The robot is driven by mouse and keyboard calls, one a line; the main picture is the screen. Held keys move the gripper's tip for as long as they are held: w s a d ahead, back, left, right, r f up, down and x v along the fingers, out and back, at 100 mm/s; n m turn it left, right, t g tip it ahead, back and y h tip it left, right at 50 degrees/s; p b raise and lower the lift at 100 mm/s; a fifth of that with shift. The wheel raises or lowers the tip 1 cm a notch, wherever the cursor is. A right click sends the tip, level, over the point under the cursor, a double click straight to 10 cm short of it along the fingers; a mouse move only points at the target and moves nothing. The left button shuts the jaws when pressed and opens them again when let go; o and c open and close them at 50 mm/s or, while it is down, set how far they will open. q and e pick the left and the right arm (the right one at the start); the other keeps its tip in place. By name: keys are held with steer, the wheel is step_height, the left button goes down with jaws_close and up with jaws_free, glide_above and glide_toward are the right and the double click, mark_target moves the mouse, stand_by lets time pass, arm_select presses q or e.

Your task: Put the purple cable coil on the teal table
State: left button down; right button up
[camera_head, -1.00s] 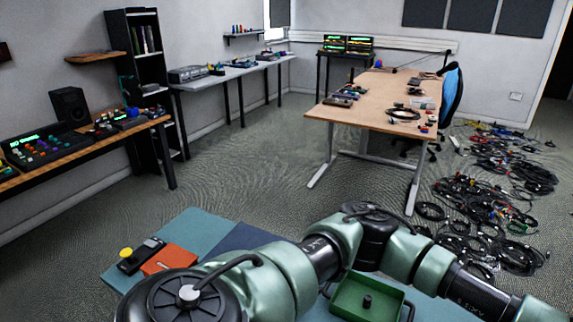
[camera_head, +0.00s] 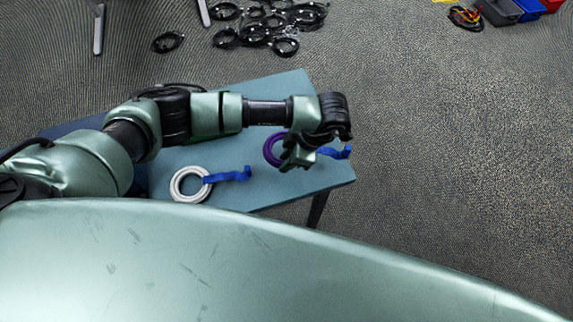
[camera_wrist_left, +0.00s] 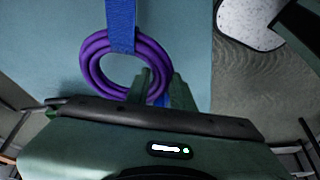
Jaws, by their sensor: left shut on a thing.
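The purple cable coil (camera_head: 269,150) with a blue strap is at the right part of the teal table (camera_head: 275,95). My left gripper (camera_head: 292,158) is shut on the coil's edge and partly hides it in the head view. In the left wrist view the purple coil (camera_wrist_left: 95,68) appears as a full ring over the teal surface, its blue strap (camera_wrist_left: 121,25) running away from the gripper. The fingers of the left gripper (camera_wrist_left: 158,84) are at the coil's near right side. I cannot tell whether the coil touches the table. My right gripper is out of view.
A white cable coil (camera_head: 178,188) with a blue strap lies on the table to the left. Several black cable coils (camera_head: 262,25) lie on the floor beyond. Coloured bins (camera_head: 505,10) stand at the top right. The floor right of the table is clear.

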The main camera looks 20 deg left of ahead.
mark_target(287, 174)
arm_select(q)
step_height(287, 174, down, 5)
steer(key=shift+r, duration=0.1)
steer(key=shift+f, duration=0.25)
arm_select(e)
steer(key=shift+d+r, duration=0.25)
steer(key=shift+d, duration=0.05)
arm_select(q)
steer(key=c, duration=1.6)
jaws_free()
steer(key=shift+f, duration=0.15)
steer(key=o, duration=0.4)
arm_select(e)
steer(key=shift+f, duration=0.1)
arm_select(q)
steer(key=shift+r, duration=0.2)
